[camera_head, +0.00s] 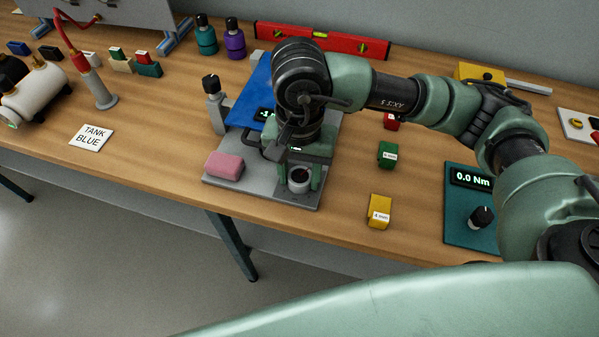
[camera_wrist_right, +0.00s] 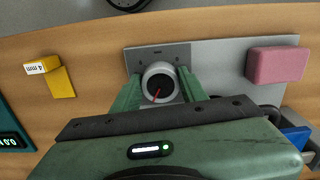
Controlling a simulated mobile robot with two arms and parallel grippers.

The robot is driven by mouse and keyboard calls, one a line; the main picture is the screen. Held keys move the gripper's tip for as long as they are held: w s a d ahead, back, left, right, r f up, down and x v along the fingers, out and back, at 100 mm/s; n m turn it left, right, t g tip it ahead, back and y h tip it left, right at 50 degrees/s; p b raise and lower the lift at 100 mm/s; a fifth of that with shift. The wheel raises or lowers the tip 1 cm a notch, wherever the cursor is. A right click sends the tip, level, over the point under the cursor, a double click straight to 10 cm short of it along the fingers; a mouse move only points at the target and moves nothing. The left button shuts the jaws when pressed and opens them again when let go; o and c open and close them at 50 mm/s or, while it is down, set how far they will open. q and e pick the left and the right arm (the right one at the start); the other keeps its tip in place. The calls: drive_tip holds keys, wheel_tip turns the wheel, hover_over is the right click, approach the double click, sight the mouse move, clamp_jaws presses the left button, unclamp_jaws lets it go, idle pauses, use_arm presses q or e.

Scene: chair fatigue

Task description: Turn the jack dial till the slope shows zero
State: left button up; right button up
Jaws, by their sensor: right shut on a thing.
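The jack dial (camera_head: 299,186) is a short pale-grey cylinder with a dark top, at the front of a grey base plate (camera_head: 262,190). In the right wrist view the dial (camera_wrist_right: 158,70) shows a red pointer line on its dark face. My right gripper (camera_head: 300,175) points down with its green fingers on both sides of the dial, shut on it; the fingers also show in the wrist view (camera_wrist_right: 159,90). The slope display (camera_head: 264,113) on the blue plate (camera_head: 254,92) is mostly hidden by my arm; only a minus sign and perhaps a 1 show. My left gripper is out of view.
A pink block (camera_head: 224,165) lies on the plate left of the dial. A grey post with a black knob (camera_head: 212,100) stands behind it. Yellow (camera_head: 380,211) and green (camera_head: 387,154) blocks and a 0.0 Nm torque unit (camera_head: 470,205) stand to the right.

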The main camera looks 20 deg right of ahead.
sight(300, 177)
drive_tip(key=o, duration=1.4)
drive_tip(key=shift+r+b, duration=0.55)
drive_tip(key=shift+r, duration=3.4)
